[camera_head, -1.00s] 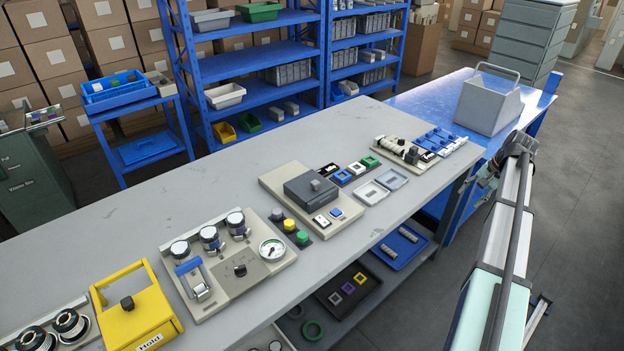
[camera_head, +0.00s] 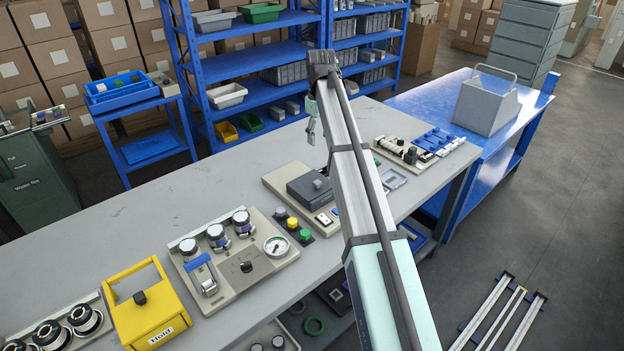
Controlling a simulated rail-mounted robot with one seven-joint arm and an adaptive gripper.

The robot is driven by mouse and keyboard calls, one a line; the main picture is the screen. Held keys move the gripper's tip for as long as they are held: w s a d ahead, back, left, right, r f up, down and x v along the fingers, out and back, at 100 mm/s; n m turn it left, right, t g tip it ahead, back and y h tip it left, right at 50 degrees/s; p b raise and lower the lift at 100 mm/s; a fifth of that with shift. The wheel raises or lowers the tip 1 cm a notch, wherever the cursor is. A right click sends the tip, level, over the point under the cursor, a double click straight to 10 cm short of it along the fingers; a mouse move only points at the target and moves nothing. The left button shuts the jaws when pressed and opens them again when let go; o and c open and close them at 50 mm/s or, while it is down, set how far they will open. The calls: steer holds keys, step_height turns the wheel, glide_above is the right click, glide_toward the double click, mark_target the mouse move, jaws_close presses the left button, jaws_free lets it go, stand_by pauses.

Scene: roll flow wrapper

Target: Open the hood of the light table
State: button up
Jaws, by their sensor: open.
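The light table (camera_head: 275,181) appears to be the beige base in the middle of the long grey bench. Its dark grey hood (camera_head: 306,194), a low box with a small knob on top, sits down flat on the base and looks closed. My arm hides the area right of the hood.
Left of the light table stand coloured buttons (camera_head: 292,223), a gauge panel (camera_head: 235,287) and a yellow box (camera_head: 150,308) with a handle. Black and blue fixtures (camera_head: 430,144) lie to the right. The bench's back strip is clear.

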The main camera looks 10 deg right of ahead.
mark_target(317, 181)
steer(key=f+p, duration=0.3)
steer(key=f, duration=1.4)
steer(key=shift+a+f+p, duration=0.15)
steer(key=shift+a+p, duration=0.05)
steer(key=shift+p, duration=0.15)
jaws_close()
